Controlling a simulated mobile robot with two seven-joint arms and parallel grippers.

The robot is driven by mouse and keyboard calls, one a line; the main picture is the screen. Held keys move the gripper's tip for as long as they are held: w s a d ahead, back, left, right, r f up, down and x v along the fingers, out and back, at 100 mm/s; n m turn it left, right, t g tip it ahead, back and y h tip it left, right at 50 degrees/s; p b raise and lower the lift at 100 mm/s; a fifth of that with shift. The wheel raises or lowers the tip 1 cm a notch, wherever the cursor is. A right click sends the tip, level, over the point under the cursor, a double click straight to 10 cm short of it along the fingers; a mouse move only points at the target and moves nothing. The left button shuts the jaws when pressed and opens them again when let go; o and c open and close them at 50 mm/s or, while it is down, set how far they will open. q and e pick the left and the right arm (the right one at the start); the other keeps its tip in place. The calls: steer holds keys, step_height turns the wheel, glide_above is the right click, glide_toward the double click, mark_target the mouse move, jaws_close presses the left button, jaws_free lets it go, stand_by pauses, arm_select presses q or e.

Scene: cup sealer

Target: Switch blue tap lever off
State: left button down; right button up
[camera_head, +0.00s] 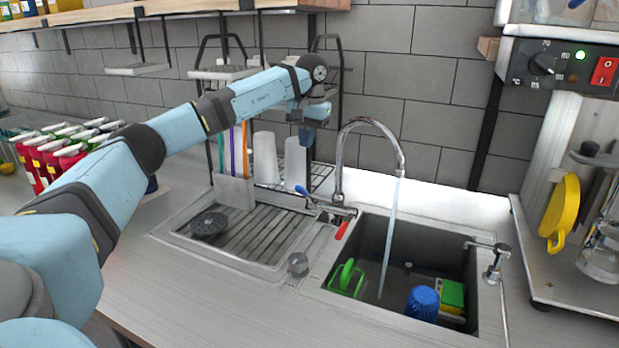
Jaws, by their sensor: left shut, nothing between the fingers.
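The blue tap lever (303,191) sticks up and left from the tap base behind the sink. The red tap lever (342,230) points down toward the front. The chrome tap (339,170) arches over the basin, and a stream of water (390,235) runs from its spout. My left gripper (307,138) is above and behind the blue lever, pointing down, apart from it. Its fingers are small here and look closed and empty. My right gripper is out of view.
The sink basin (470,262) holds a blue cup (422,303), a green-handled item (346,278) and a sponge (452,296). White cups (265,158) stand on a rack behind the drainboard (255,238). A straw holder (234,190) is left of them. The sealer machine (570,150) is at right.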

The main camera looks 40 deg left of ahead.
arm_select(q)
steer(key=f, duration=1)
steer(key=shift+s+a+f, duration=0.1)
steer(key=shift+s+a, duration=0.05)
steer(key=shift+a, duration=0.1)
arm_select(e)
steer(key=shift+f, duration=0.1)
arm_select(q)
steer(key=shift+s+d+f+t+b, duration=0.2)
steer(key=shift+s+f+t+b, duration=0.2)
steer(key=shift+s+f+b, duration=0.15)
steer(key=s+f+t+b, duration=0.1)
steer(key=f+t+b, duration=0.1)
steer(key=b, duration=0.1)
steer(key=s+d+f+t+y+b, duration=0.1)
steer(key=s+f+t+b, duration=0.1)
steer(key=b, duration=0.2)
steer(key=s+f+t+y+b, duration=0.1)
steer(key=s+f+t+b, duration=0.1)
steer(key=b, duration=0.1)
steer(key=shift+s+d, duration=0.15)
steer(key=shift+d, duration=0.2)
steer(key=shift+s+f+b, duration=0.15)
steer(key=shift+f+b, duration=0.05)
steer(key=shift+b, duration=0.1)
steer(key=shift+d, duration=0.1)
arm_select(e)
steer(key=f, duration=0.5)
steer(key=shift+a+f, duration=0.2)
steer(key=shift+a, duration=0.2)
